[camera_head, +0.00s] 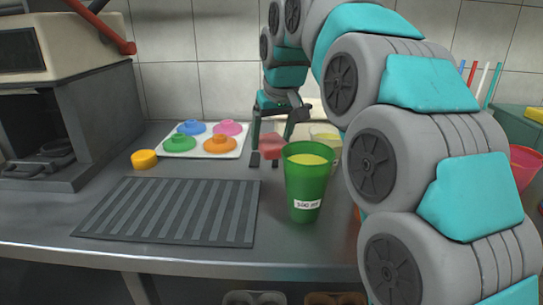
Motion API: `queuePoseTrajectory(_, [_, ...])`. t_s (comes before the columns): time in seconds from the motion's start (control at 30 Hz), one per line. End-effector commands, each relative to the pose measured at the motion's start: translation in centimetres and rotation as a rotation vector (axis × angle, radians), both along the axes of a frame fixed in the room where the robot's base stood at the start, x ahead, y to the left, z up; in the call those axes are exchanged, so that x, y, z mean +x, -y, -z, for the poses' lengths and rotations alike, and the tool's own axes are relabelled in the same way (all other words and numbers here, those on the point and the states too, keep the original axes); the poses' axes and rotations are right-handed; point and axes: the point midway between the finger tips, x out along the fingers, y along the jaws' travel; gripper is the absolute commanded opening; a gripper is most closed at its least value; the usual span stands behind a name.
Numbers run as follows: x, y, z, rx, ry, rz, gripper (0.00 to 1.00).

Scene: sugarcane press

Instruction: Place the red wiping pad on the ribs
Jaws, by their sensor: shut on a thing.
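The red wiping pad (271,145) is at the back middle of the counter, just behind and left of a green cup. My gripper (268,154) points down there and is shut on the red pad. The ribs (172,211) are a grey ribbed drainboard in the counter's left front, with nothing on them. The pad is behind and to the right of the ribs, apart from them. The green cup hides part of the gripper's right side; I cannot tell whether the pad touches the counter.
The green cup (306,187) with yellowish contents stands right of the ribs, close to my gripper. A white tray (241,151) with several coloured lids lies behind the ribs. A yellow round piece (144,159) and a dark press (62,130) are at left.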

Motion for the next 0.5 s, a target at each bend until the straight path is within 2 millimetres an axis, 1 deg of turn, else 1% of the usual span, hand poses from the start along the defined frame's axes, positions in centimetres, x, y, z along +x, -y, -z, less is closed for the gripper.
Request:
queuePoseTrajectory(0.03, [0.3,-0.1,1.4,0.0,0.0,-0.001,0.28])
queuePoseTrajectory(0.13, [0.8,-0.3,2.3,0.001,0.003,-0.001,0.28])
queuePoseTrajectory(0.23, [1.0,-0.4,2.7,0.001,0.003,-0.001,0.28])
queuePoseTrajectory(0.37, [1.5,-0.6,2.6,0.001,0.003,-0.001,0.28])
queuePoseTrajectory(0.5, [2.7,-1.2,2.6,0.0,0.002,-0.003,0.28])
